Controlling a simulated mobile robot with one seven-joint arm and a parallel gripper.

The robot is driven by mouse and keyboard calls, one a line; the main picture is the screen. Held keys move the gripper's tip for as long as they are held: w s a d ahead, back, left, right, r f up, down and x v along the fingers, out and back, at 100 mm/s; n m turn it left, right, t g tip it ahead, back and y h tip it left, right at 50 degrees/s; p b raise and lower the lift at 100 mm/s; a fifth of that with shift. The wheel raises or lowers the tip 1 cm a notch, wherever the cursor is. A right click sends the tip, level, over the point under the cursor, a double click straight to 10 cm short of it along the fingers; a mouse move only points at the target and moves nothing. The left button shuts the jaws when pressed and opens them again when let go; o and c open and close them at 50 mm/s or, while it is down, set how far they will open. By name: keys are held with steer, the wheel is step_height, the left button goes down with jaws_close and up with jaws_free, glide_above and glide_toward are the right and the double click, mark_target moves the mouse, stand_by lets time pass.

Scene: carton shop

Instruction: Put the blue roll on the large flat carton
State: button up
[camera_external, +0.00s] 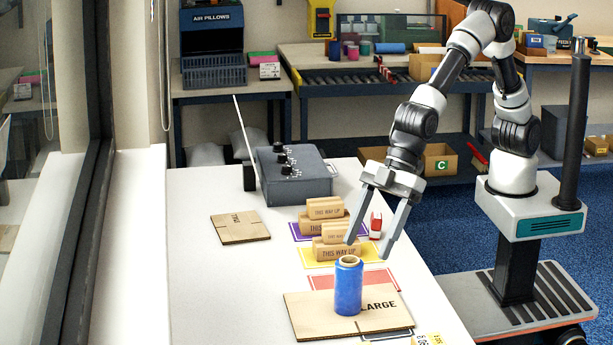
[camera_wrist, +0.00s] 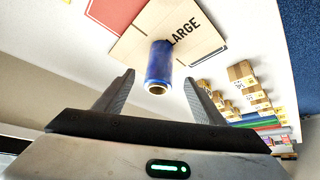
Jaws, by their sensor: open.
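The blue roll (camera_external: 348,287) stands upright on the large flat carton (camera_external: 312,316), which lies flat on the white table and reads LARGE. In the wrist view the blue roll (camera_wrist: 159,66) shows between and beyond the fingertips, with the large flat carton (camera_wrist: 190,22) under it. My gripper (camera_external: 376,232) is open and empty, above and behind the roll in the external view. Its two fingers (camera_wrist: 160,82) are spread apart in the wrist view, and neither appears to touch the roll. The side of the carton behind the roll is partly hidden.
Small cartons (camera_external: 335,250) stand on coloured mats behind the large carton. A small flat carton (camera_external: 240,228) and a grey control box (camera_external: 290,175) are on the table farther back. A red and white item (camera_external: 375,225) stands near the right edge. The table's left side is clear.

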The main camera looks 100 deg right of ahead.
steer(key=s+d+r+m+h, duration=0.1)
steer(key=s+d+r, duration=0.25)
steer(key=d, duration=0.45)
steer(key=s+d+r+m, duration=0.2)
steer(key=d+r, duration=0.3)
steer(key=d, duration=0.2)
steer(key=s+d+r+m+h, duration=0.1)
steer(key=s+d+r, duration=0.25)
steer(key=d, duration=0.45)
steer(key=s+d+m+h, duration=0.1)
steer(key=s+d+m, duration=0.2)
steer(key=s+d, duration=0.9)
steer(key=s, duration=0.3)
steer(key=shift+d+h, duration=0.2)
steer(key=shift+h, duration=0.2)
